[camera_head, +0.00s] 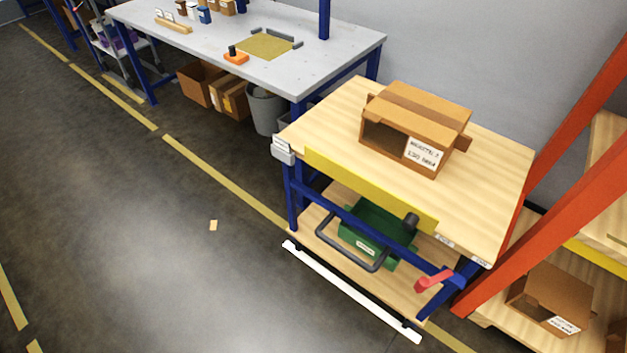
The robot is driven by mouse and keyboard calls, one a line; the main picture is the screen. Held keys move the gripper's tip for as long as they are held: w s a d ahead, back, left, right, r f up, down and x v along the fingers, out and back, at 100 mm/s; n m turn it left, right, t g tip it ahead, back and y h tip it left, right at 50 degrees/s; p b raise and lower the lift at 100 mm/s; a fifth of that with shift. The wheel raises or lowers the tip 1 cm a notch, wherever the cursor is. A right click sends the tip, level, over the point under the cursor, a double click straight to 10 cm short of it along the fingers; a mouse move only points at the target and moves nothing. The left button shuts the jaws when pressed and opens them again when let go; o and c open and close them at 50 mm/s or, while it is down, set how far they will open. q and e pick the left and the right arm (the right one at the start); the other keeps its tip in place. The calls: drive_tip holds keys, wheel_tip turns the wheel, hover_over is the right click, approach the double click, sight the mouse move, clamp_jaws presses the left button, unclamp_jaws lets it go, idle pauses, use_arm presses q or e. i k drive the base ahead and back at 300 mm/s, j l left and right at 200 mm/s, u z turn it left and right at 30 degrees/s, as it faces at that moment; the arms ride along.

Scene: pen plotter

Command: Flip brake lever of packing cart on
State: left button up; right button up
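The packing cart (487,178) has a wooden top, a yellow front strip and a blue frame. It stands right of centre in the head view. A red lever (433,281) sits at the cart's front right corner, low on the blue frame, and looks like the brake lever. It points to the left and slightly down; I cannot tell whether that is on or off. Neither of my grippers is in view.
A cardboard box (413,125) stands on the cart top. A green bin (372,228) and a dark handle (345,250) show lower down. A white bar (350,290) lies along the cart's front. Orange rack posts (556,215) stand close right. The floor (130,230) at left is mostly clear.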

sight(423, 283)
drive_tip(key=z, duration=1.15)
